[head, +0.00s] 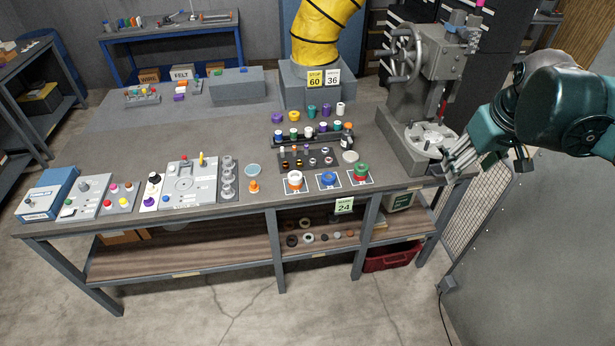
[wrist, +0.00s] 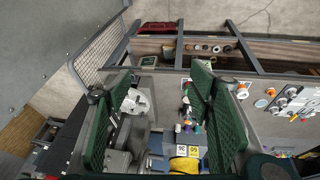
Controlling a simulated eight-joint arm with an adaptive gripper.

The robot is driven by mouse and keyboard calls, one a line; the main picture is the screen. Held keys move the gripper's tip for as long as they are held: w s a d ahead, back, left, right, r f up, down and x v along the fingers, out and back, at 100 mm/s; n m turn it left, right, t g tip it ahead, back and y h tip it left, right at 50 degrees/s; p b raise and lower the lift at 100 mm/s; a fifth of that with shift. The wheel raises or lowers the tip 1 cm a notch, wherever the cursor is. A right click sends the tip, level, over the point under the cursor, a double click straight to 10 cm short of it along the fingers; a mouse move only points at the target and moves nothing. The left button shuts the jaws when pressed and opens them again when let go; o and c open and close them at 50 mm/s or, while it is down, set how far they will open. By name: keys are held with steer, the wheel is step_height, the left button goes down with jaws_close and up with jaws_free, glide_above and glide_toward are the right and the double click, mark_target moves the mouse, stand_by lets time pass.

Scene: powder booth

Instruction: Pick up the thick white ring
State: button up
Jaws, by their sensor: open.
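A white ring-like piece (head: 295,176) with orange on it sits on the leftmost of three marked cards at the bench's front edge. A pale ring (head: 305,223) also lies among small rings on the shelf below; at this size I cannot tell which is the thick white ring. My gripper (head: 460,155) is at the right, beside the grey press and well away from both. In the wrist view my gripper (wrist: 160,84) has its two green fingers wide apart, with nothing held between them.
A blue ring (head: 328,179) and a green-and-red piece (head: 362,172) sit on the neighbouring cards. The tall grey press (head: 425,75) stands close to my gripper. Racks of small coloured parts (head: 310,133) stand behind the cards. A mesh panel (head: 465,220) is at the bench's right end.

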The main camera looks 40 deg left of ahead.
steer(key=w+a+f+n+g, duration=0.1)
steer(key=w+a+n, duration=0.15)
steer(key=a, duration=0.45)
steer(key=w+a+f+n, duration=0.1)
steer(key=w+a+f, duration=0.1)
steer(key=w+a, duration=0.3)
steer(key=n+g+h+p, duration=0.1)
steer(key=n+g+p, duration=0.15)
steer(key=n, duration=0.65)
glide_toward(296, 174)
steer(key=shift+s+d+f+g, duration=0.2)
steer(key=shift+s+d+g, duration=0.1)
steer(key=shift+s, duration=0.2)
steer(key=shift+f, duration=0.1)
steer(key=shift+f, duration=1.15)
steer(key=shift+f, duration=0.15)
steer(key=shift+f+p, duration=0.6)
steer(key=shift+f, duration=1.9)
